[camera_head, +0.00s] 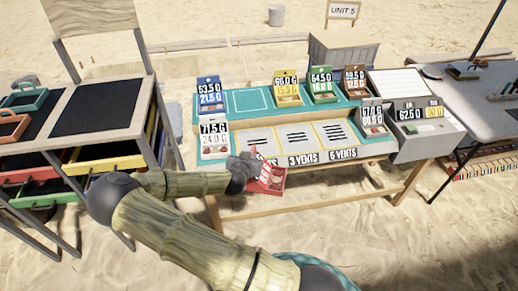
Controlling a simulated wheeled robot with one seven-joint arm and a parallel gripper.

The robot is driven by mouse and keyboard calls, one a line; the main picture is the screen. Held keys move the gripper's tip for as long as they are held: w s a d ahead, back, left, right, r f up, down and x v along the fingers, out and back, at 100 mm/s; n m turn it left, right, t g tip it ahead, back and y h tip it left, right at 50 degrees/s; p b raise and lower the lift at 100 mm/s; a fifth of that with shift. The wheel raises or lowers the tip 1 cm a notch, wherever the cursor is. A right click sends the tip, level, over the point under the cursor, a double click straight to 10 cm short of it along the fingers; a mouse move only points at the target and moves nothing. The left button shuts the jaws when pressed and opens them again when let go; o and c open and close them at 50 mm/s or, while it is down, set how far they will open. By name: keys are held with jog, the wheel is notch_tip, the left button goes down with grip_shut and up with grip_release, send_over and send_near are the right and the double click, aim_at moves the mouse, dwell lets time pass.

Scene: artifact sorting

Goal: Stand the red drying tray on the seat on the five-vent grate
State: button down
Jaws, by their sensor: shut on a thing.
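My gripper (248,169) is shut on the red drying tray (270,180), which is tilted in the air in front of the sorting table's front edge. It shows a pale label and a small reddish piece. The five-vent grate (335,132) is a pale panel with dark slots and a yellow edge, behind the "5 VENTS" label, and looks bare. The three-vent grate (297,137) lies left of it, also bare. A further grate (259,142) lies left of that; its label is partly hidden by my gripper.
Labelled trays, blue (209,95), yellow (287,89) and green (321,84), stand along the back of the table. A white-labelled tray (214,139) stands front left. A grey scale (418,121) is at right. A seat-like rack with drawers (100,106) is at left.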

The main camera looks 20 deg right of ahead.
jog(key=s+a+f+n+t+y, duration=0.2)
jog(key=a+f+n+y, duration=0.3)
jog(key=a+n+y, duration=0.2)
jog(key=shift+s+a+f+t, duration=0.15)
jog(key=shift+a+t, duration=0.25)
jog(key=shift+a, duration=0.8)
